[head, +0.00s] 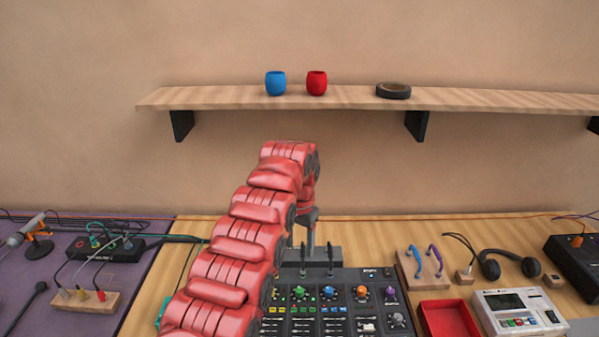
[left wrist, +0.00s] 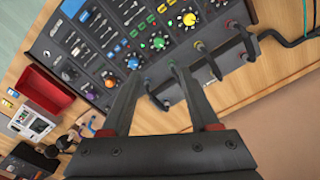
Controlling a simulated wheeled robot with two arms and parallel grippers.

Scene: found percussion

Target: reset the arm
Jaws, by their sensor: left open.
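My left arm (head: 238,245) is red and segmented. It rises from the bottom of the head view and bends down at its far end, behind the mixer. My left gripper (head: 317,272) is dark and hangs over the back part of the black mixer (head: 345,325). In the left wrist view, the gripper (left wrist: 154,71) has its two fingers apart, with nothing held between them. Its tips point towards the mixer's coloured knobs; whether they touch it I cannot tell. My right gripper is not in view.
A shelf (head: 215,98) above holds a blue cup (head: 276,84), a red cup (head: 317,84) and a dark ring-shaped item (head: 393,90). A red tray (head: 447,320), headphones (head: 508,262) and a white device (head: 519,313) stand right of the mixer. Cables and boxes lie left, on purple.

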